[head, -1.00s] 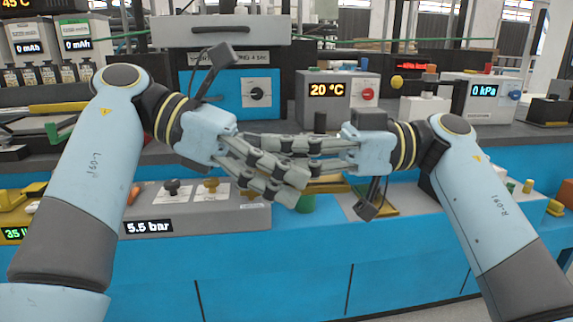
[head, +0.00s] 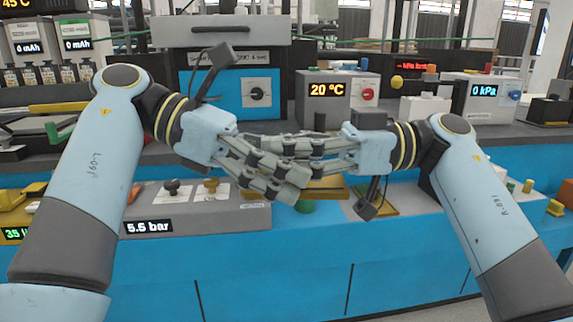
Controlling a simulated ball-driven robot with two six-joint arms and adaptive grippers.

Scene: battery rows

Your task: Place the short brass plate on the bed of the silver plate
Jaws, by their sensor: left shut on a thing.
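My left gripper (head: 285,188) reaches right and down from the left. It is shut on a flat brass piece that I take for the short brass plate (head: 330,189), which shows to the right of its fingertips. My fingers hide its left end. My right gripper (head: 262,146) reaches in from the right, just above and overlapping the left fingers in the picture. I cannot tell whether it is open or shut. A grey plate with brass edging, perhaps the silver plate (head: 388,201), lies on the bench to the right, partly hidden by my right wrist.
A green round button (head: 305,207) sits below the fingers. A grey panel with knobs and a 5.5 bar display (head: 148,226) stands to the left. A 20 °C box (head: 325,95) and a kPa box (head: 484,92) stand behind. The blue bench front (head: 290,265) is clear.

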